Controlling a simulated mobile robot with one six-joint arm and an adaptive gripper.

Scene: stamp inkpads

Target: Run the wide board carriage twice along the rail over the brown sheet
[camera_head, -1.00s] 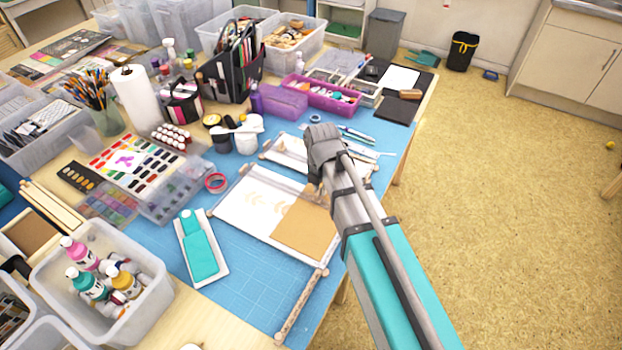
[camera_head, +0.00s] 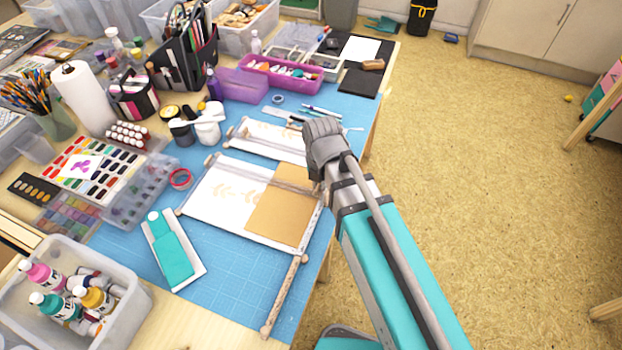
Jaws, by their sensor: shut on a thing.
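The wide board (camera_head: 214,193) lies on the blue mat, white with a faint leaf print on its left part. The brown sheet (camera_head: 279,217) covers its right part. A greyish rail (camera_head: 262,177) runs along the board's far side. My gripper (camera_head: 316,183) is at the right end of that rail, beside the brown sheet's far right corner. It is shut on the wide board carriage, which my wrist and fingers mostly hide.
A smaller white board (camera_head: 266,139) lies just behind. A wooden-ended rod (camera_head: 285,296) lies in front, at the mat's right side.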

